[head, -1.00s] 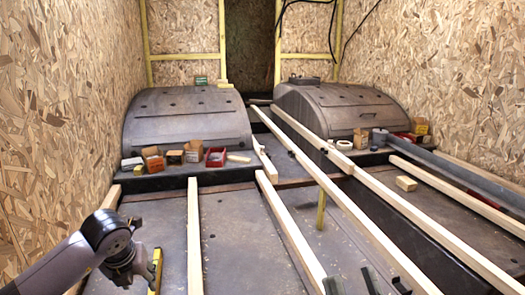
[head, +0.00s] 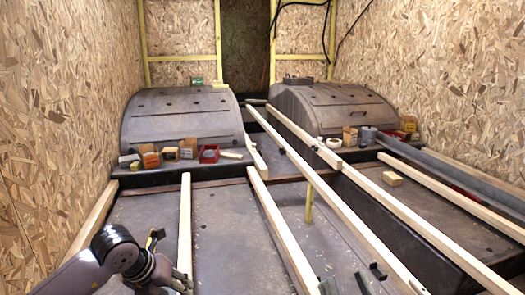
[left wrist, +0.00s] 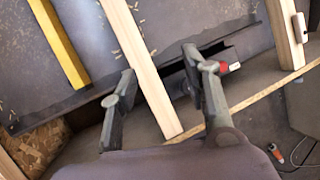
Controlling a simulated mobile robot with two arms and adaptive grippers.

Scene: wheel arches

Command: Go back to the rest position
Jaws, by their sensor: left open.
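My left arm comes in at the lower left of the head view, and my left gripper (head: 178,281) is low beside a pale wooden batten (head: 186,225). In the left wrist view my left gripper (left wrist: 160,66) is open, its two fingers apart on either side of a batten (left wrist: 140,70). I cannot tell whether they touch it. Two dark fingertips of my right gripper (head: 345,285) stand apart at the bottom edge of the head view, with nothing seen between them. The rest of my right arm is out of view.
Long battens run across the dark floor (head: 230,230). Two wheel arches (head: 180,115) (head: 335,105) stand at the back, with small boxes (head: 208,154) along the left ledge. A yellow bar (left wrist: 60,45) lies left of my left gripper.

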